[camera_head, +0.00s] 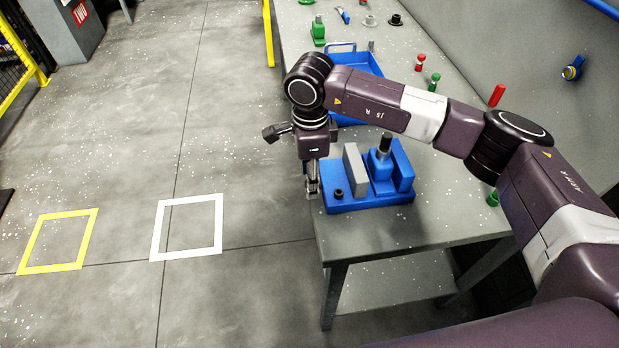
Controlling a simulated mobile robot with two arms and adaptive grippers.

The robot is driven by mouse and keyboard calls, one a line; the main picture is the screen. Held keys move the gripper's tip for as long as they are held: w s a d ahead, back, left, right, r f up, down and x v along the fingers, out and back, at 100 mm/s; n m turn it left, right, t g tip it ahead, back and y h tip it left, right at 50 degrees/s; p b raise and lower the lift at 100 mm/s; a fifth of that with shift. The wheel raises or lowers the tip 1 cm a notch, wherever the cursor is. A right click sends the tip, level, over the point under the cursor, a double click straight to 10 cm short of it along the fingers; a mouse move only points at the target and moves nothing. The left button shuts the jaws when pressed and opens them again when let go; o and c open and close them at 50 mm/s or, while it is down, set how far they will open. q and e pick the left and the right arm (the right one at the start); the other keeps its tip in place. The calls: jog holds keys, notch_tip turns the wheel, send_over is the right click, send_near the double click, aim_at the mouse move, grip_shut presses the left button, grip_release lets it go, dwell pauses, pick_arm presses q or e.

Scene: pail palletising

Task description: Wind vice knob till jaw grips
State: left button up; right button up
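The vice (352,203) is a blue base at the near left corner of the grey bench, with an upright grey plate (354,170) and a blue end block (403,172). Between them stands a blue piece with a dark cylinder (384,145) on top; gaps beside it are hard to judge. A small dark round part (338,194), perhaps the knob, sits at the vice's left end. My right gripper (312,190) points down just left of that end, close to the dark part; contact and finger opening are unclear. My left gripper is out of view.
A blue tray (352,112) stands behind the vice, partly hidden by my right arm. A green item (318,32) and small red and green pieces (420,62) stand farther along the bench (440,205). The floor to the left is open, with white (160,230) and yellow (30,245) painted squares.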

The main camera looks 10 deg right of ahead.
jog(key=shift+w+f, duration=0.15)
jog(key=shift+f, duration=0.55)
jog(key=shift+w+f, duration=0.1)
jog(key=shift+f, duration=0.6)
jog(key=c, duration=1.2)
jog(key=shift+o, duration=0.2)
jog(key=shift+f+t+b, duration=0.15)
jog(key=shift+t+b, duration=0.25)
jog(key=shift+b, duration=0.2)
jog(key=shift+t+b, duration=0.3)
jog(key=shift+b, duration=0.05)
jog(key=shift+r, duration=0.2)
